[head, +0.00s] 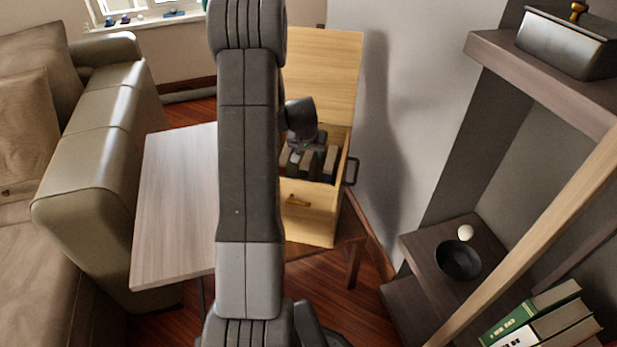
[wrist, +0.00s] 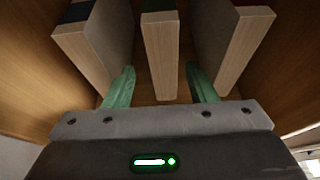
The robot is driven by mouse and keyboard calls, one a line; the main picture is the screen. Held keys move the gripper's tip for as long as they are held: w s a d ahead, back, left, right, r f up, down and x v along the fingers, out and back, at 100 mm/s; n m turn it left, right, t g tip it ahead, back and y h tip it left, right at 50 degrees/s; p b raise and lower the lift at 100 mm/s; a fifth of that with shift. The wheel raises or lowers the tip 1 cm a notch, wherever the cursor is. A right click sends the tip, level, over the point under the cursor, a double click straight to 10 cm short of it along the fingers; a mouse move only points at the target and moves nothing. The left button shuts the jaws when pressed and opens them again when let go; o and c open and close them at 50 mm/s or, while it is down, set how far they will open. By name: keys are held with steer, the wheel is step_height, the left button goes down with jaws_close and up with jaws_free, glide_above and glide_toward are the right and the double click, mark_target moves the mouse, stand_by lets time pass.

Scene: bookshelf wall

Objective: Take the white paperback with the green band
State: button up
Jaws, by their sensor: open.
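My gripper (wrist: 161,88) is open, with one green finger on each side of a middle book (wrist: 160,55) in the wrist view. The book stands between the fingers with gaps on both sides, so it is not clamped. Its pale page edge faces the camera and a dark green strip shows at its top. No white cover shows, so I cannot confirm it is the white paperback with the green band. In the head view my gripper reaches into a wooden box (head: 310,216) holding several books (head: 329,163); my arm hides part of it.
Neighbouring books stand left (wrist: 85,45) and right (wrist: 235,45) of the fingers. The box has a raised lid (head: 325,75). A pale table (head: 172,205) and sofa (head: 95,150) are left. A shelf with a black bowl (head: 459,262) and more books (head: 535,318) is right.

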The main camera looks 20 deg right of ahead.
steer(key=x, duration=0.2)
steer(key=b+x, duration=0.1)
steer(key=x, duration=0.1)
steer(key=shift+s+a+f, duration=0.1)
steer(key=shift+a, duration=0.25)
steer(key=shift+w+d+f, duration=0.1)
steer(key=shift+w+f, duration=0.1)
steer(key=shift+f, duration=0.2)
steer(key=shift+f+b, duration=0.2)
steer(key=shift+b, duration=0.2)
jaws_close()
